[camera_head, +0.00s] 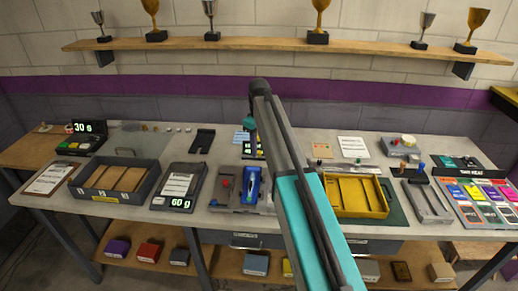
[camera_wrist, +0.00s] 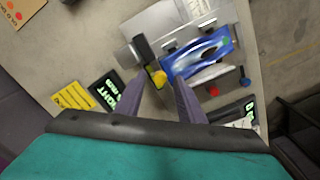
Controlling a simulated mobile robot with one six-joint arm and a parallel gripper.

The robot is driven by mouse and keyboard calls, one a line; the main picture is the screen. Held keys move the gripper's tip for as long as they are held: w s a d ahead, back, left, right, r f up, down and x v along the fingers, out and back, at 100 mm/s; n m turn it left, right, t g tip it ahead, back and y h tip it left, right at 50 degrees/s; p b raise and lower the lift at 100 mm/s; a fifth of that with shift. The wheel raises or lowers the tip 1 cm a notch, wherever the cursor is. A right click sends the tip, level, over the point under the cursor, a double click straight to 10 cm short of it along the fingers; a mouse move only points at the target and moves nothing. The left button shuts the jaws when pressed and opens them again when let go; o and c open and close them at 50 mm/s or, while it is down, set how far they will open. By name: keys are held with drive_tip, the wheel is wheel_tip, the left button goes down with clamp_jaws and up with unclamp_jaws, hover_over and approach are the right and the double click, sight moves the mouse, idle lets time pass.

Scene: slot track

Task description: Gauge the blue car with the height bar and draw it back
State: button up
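The blue car (camera_head: 251,185) sits on a grey gauge fixture (camera_head: 233,207) on the bench, left of my arm in the head view. In the wrist view the car (camera_wrist: 200,55) lies on the pale fixture, beyond my fingers. A dark bar with a yellow knob (camera_wrist: 159,78), which looks like the height bar, stands beside the car's left end. My gripper (camera_wrist: 159,84) is open. The yellow knob appears between its fingertips; I cannot tell whether they are level with it. I see no contact. In the head view my arm hides part of the fixture's surroundings.
A red knob (camera_wrist: 214,91) and a blue knob (camera_wrist: 244,82) stand on the fixture's near side. A scale reading 60 g (camera_head: 180,187) is to the left, a yellow tray (camera_head: 357,209) to the right. A small display (camera_wrist: 105,92) and a yellow card (camera_wrist: 73,100) lie nearby.

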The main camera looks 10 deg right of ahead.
sight(259, 152)
drive_tip(key=shift+f, duration=0.15)
wheel_tip(259, 152, up, 14)
drive_tip(key=b, duration=0.4)
idle(0.7)
